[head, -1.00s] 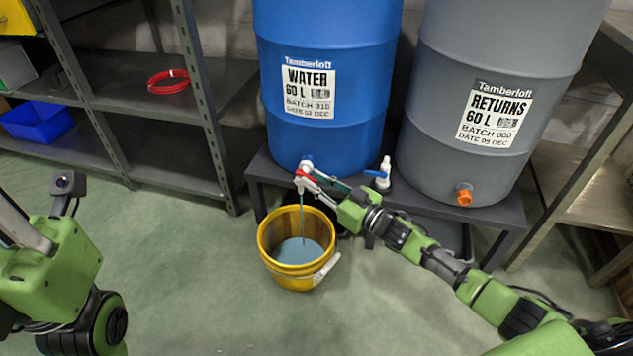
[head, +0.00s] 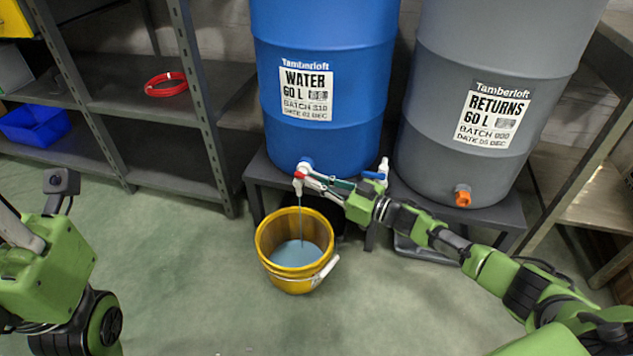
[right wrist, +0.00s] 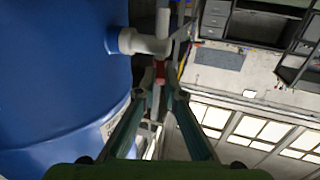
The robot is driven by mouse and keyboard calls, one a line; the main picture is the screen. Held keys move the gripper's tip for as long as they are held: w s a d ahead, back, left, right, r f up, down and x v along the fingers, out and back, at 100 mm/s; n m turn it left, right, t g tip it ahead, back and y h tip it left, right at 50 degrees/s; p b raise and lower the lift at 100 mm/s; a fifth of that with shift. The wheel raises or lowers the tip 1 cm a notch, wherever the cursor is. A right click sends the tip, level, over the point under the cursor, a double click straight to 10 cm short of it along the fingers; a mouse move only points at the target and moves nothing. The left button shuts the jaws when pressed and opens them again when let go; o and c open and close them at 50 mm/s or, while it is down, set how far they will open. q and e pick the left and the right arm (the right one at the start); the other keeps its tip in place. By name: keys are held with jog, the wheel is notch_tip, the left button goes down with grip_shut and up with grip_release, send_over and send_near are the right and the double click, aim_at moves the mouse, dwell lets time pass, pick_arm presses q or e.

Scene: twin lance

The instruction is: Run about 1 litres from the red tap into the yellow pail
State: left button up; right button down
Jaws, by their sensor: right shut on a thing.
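The red tap (head: 299,177) is on a white spout low on the blue WATER drum (head: 322,140). A thin stream of water runs from it into the yellow pail (head: 266,259) on the floor below. Grey-blue water (head: 296,254) covers the pail's bottom part; its exact depth I cannot tell. My right gripper (head: 304,180) is shut on the tap's red handle, which also shows between the fingertips in the right wrist view (right wrist: 160,73). My left arm is at the left edge of the head view; its fingers are not visible.
A blue-handled tap (head: 374,175) stands on the bench beside the right arm. The grey RETURNS drum (head: 495,60) with an orange outlet (head: 462,196) is at right. Shelves (head: 150,180) stand at left. The floor left of the pail is clear.

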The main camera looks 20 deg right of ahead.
jog(key=c, duration=2.1)
grip_release()
jog(key=shift+c, duration=0.2)
jog(key=v, duration=1.2)
